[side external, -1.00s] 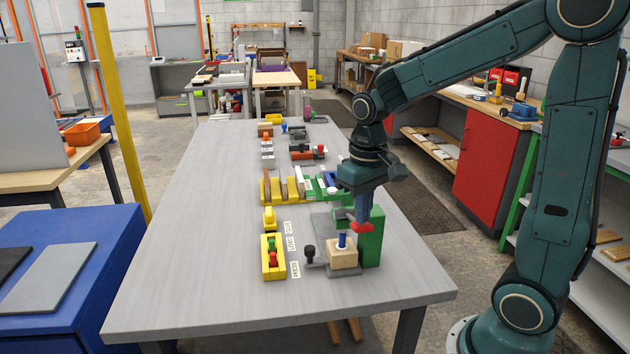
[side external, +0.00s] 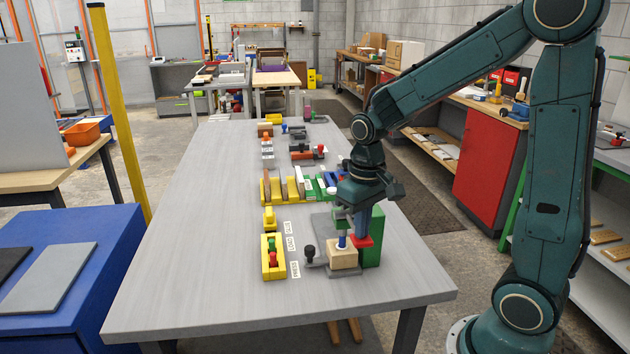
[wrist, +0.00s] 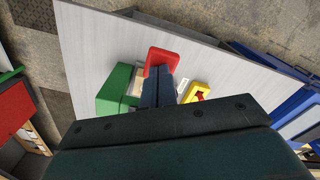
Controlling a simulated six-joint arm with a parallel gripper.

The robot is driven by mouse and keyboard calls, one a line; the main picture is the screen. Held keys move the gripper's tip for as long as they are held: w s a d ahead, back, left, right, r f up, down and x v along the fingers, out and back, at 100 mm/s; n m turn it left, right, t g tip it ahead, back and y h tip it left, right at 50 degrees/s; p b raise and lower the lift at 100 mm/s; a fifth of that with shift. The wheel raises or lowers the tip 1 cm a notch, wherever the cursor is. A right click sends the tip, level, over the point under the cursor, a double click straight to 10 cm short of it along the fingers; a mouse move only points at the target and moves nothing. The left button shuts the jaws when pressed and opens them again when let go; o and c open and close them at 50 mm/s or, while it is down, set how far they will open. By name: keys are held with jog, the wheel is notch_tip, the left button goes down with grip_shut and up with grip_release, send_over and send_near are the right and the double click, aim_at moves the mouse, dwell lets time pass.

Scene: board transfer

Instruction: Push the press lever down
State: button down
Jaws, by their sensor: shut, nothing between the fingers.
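The press has a green column (side external: 375,240) standing on a grey plate on the near part of the table. Its lever ends in a red pad (side external: 362,241), low beside the column; it also shows in the wrist view (wrist: 163,56). My gripper (side external: 361,232) is shut and empty, pointing down, with its blue fingertips at the top of the red pad, seemingly touching it. In the wrist view, my gripper's fingers (wrist: 158,92) cover part of the red pad. A wooden block (side external: 343,257) with a blue peg (side external: 342,241) sits beside the column, left of the pad.
A black knob (side external: 310,250) stands left of the block. A yellow holder (side external: 273,258) with red and green pieces lies farther left, by white labels (side external: 295,269). A yellow rack with boards (side external: 285,188) stands behind. The table's left side is bare.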

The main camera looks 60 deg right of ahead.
aim_at(361, 242)
jog(key=shift+f, duration=2.4)
jog(key=shift+r, duration=4.95)
jog(key=shift+s+r, duration=0.1)
jog(key=s+a+r+n+t, duration=0.1)
jog(key=s+a+r+t, duration=0.1)
jog(key=s, duration=0.4)
jog(key=s+a+r+n+t, duration=0.2)
jog(key=s+a+r+t, duration=0.1)
jog(key=s, duration=0.3)
jog(key=shift+s+a+r+t, duration=0.15)
jog(key=shift+a+r+t, duration=0.15)
jog(key=shift+a+r, duration=0.3)
